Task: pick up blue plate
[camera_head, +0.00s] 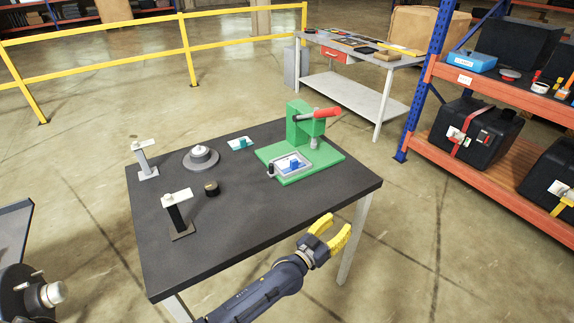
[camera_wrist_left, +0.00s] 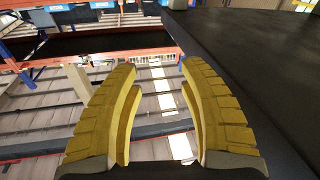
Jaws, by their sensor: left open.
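My left gripper (camera_head: 336,230) has yellow fingers and is open and empty, off the table's front right edge, to the right of and nearer than the plate. In the left wrist view the open fingers (camera_wrist_left: 159,72) hold nothing, and the plate does not show. My right gripper is not in view.
On the black table (camera_head: 245,235) are a grey round stepped part (camera_head: 201,157), a small dark cylinder (camera_head: 211,188), two stands (camera_head: 178,212) and a white piece with teal (camera_head: 240,144). The table's front is clear. A shelf rack (camera_head: 500,110) stands at right.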

